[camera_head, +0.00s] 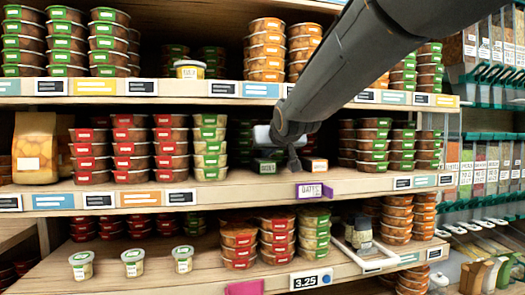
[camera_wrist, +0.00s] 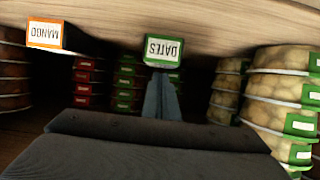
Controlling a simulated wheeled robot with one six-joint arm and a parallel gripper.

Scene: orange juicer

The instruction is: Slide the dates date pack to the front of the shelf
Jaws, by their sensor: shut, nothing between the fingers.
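The dates pack (camera_head: 265,166) is a small box with a green-edged label, on the middle shelf (camera_head: 235,190) near its front. In the head view my gripper (camera_head: 294,164) reaches in between the dates pack and an orange-edged mango pack (camera_head: 315,165). The mango pack also shows in the wrist view (camera_wrist: 46,34). My gripper is shut and empty. The rest of the dates pack is hidden.
Stacks of green-lidded tubs (camera_head: 209,147) stand left of the packs, and more tubs (camera_head: 371,142) stand to the right. A purple tag (camera_head: 314,191) is on the shelf's front edge. The upper shelf edge (camera_head: 215,88) is above the packs.

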